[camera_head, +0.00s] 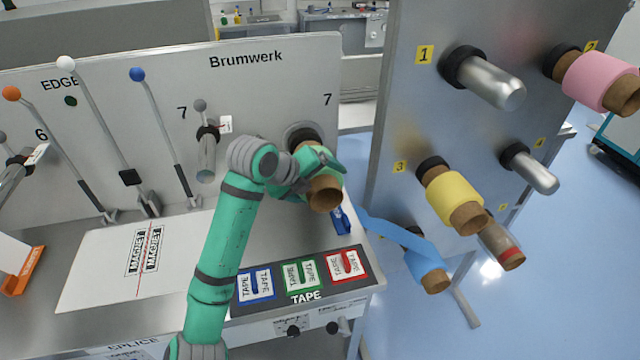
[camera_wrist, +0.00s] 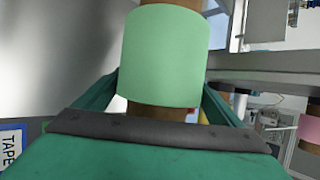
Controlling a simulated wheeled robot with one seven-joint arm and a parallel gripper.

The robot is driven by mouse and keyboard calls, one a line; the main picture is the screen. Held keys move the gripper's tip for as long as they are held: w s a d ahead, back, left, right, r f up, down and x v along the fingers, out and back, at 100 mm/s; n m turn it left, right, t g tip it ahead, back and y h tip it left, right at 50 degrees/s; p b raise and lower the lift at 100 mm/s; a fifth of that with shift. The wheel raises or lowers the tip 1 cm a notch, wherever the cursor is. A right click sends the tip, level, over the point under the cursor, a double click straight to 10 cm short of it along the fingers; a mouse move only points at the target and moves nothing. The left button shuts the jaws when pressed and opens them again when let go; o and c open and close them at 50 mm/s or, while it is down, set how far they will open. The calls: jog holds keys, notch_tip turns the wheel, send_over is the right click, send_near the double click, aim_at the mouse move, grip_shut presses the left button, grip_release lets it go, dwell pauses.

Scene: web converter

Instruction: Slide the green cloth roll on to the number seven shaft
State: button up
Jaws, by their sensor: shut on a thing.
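The green cloth roll (camera_wrist: 165,55) is pale green on a brown core and fills the middle of the wrist view. My gripper (camera_wrist: 160,88) is shut on it, one finger at each side. In the head view my gripper (camera_head: 318,165) hides much of the roll, whose brown core end (camera_head: 325,194) faces the camera. The roll is in front of a dark round collar (camera_head: 303,136) on the Brumwerk panel, below the right-hand 7 label (camera_head: 327,99). The shaft at this collar is hidden, so I cannot tell whether the roll is around it.
Another 7 label (camera_head: 181,112) marks a bare shaft (camera_head: 206,158) to the left. A rack (camera_head: 400,130) at right bears a pink roll (camera_head: 598,80), a yellow roll (camera_head: 453,194) and a blue roll (camera_head: 424,262). Tape dispensers (camera_head: 300,274) lie below my gripper.

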jog(key=shift+w+a, duration=0.25)
jog(key=shift+w, duration=0.45)
jog(key=shift+w+a, duration=0.25)
jog(key=shift+w, duration=0.45)
jog(key=o, duration=1.3)
jog(key=v, duration=1)
jog(key=shift+s+a+r, duration=0.1)
jog(key=shift+s+r, duration=0.2)
